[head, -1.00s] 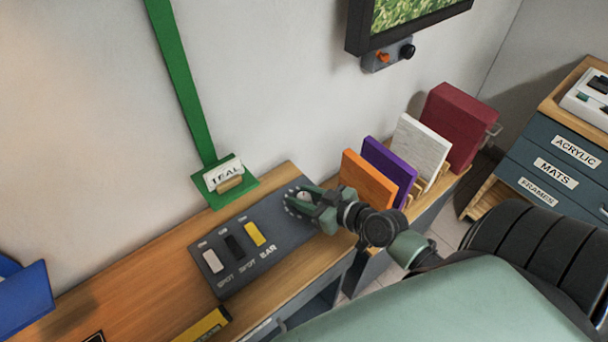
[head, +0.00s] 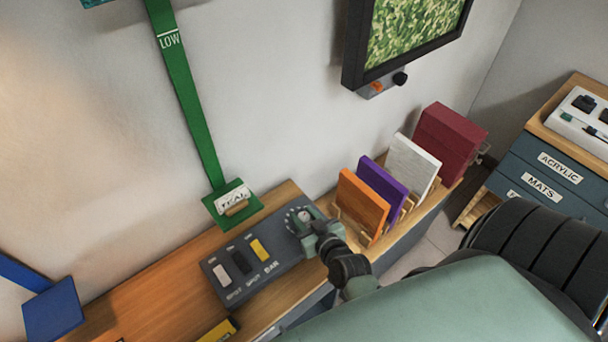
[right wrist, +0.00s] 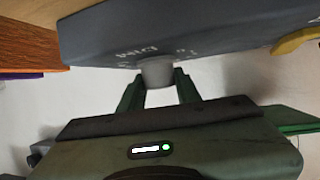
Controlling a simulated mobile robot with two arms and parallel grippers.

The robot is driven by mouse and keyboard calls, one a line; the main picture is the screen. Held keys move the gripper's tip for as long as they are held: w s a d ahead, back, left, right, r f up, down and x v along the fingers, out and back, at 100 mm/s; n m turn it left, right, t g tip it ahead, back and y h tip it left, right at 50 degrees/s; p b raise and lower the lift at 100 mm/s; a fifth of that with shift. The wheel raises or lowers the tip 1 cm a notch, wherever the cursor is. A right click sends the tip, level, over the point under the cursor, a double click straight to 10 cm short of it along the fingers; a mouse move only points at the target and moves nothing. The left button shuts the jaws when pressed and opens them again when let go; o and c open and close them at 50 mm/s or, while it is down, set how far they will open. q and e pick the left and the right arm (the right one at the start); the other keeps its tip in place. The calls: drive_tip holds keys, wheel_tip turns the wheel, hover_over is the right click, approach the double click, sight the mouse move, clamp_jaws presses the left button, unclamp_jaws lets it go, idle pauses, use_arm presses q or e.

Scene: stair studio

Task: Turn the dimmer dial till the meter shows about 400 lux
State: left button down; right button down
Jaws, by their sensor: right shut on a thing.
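The dimmer panel (head: 222,290) is a dark grey box on the wooden bench, with white, black and yellow sliders. Its round dial (head: 303,213), ringed by pale marks, is at the panel's far right end and partly covered by my gripper. My right gripper (head: 302,222) is at the dial, coming in from the lower right. In the right wrist view the dial's grey knob (right wrist: 156,73) sits between the two green fingers (right wrist: 157,88), which are shut on it. I cannot make out a lux reading in any view. My left gripper is not in view.
A rack of orange (head: 362,204), purple and white boards stands right of the dial, beside a dark red box (head: 450,143).

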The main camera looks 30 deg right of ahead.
sight(305, 219)
drive_tip(key=c, duration=1)
unclamp_jaws()
drive_tip(key=b+v, duration=0.1)
drive_tip(key=v, duration=0.6)
drive_tip(key=shift+f, duration=0.1)
drive_tip(key=shift+s+r, duration=0.25)
drive_tip(key=shift+s, duration=0.1)
